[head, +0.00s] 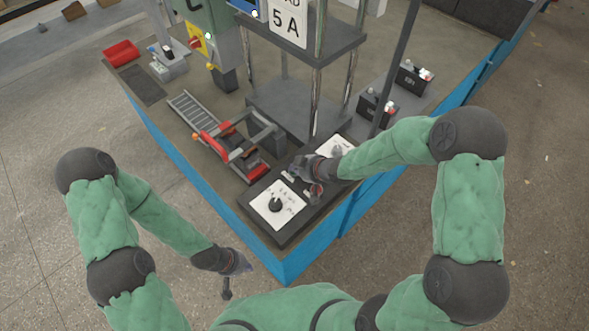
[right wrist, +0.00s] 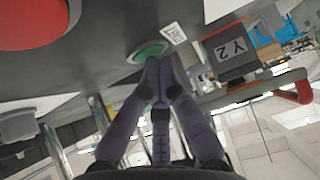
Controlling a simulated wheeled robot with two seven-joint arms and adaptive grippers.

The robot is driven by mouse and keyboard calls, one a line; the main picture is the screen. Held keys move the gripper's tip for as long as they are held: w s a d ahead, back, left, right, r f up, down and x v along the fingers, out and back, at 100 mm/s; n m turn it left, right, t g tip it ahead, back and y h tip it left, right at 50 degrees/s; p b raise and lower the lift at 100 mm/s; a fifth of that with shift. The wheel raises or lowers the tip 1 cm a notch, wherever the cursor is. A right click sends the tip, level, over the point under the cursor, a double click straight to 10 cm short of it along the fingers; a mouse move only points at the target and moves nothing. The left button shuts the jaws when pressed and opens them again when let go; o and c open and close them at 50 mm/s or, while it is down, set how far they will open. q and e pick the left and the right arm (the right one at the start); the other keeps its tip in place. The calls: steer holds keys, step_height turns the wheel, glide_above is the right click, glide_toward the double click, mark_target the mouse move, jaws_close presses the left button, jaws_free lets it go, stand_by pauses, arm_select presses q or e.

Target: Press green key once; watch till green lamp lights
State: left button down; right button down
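In the right wrist view a round green key (right wrist: 147,50) sits on a dark panel. My right gripper (right wrist: 154,75) has its fingers together with nothing between them. The fingertips overlap the key's near edge; I cannot tell whether they touch it. In the head view my right gripper (head: 305,178) is low over the black control panel (head: 284,238) and hides the key. My left gripper (head: 233,275) hangs off the table's near left side; its fingers are too small to judge. I cannot identify the green lamp or its state with certainty.
A large red button (right wrist: 45,20) is beside the green key in the wrist view.

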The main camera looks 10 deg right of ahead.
steer(key=shift+r+p, duration=0.7)
steer(key=shift+r, duration=0.1)
step_height(320, 180, up, 5)
steer(key=p, duration=0.4)
steer(key=shift+p, duration=0.4)
stand_by(0.4)
